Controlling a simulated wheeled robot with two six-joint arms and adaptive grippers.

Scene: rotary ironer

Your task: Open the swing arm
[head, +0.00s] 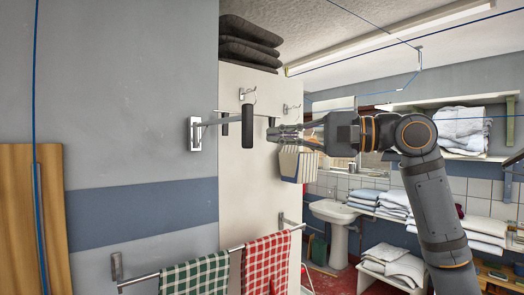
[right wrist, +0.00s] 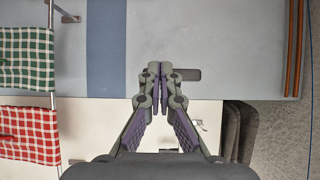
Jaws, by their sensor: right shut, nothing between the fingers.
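The swing arm (head: 224,120) is a thin metal bar that comes off a silver wall bracket (head: 195,134) and extends to the right. A dark upright grip (head: 247,127) hangs on it. My right gripper (head: 271,134) points left, its tips just right of the dark grip in the head view. It is shut with nothing in it. In the right wrist view its tips (right wrist: 161,71) overlap the left end of the dark grip (right wrist: 188,74); I cannot tell whether they touch. My left gripper is not in view.
Below, a towel rail (head: 140,281) carries a green checked towel (head: 195,275) and a red checked towel (head: 266,265). Hooks (head: 247,94) are on the pale panel behind. Dark folded cloths (head: 248,45) lie above. A sink (head: 335,212) and towel stacks stand at the right.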

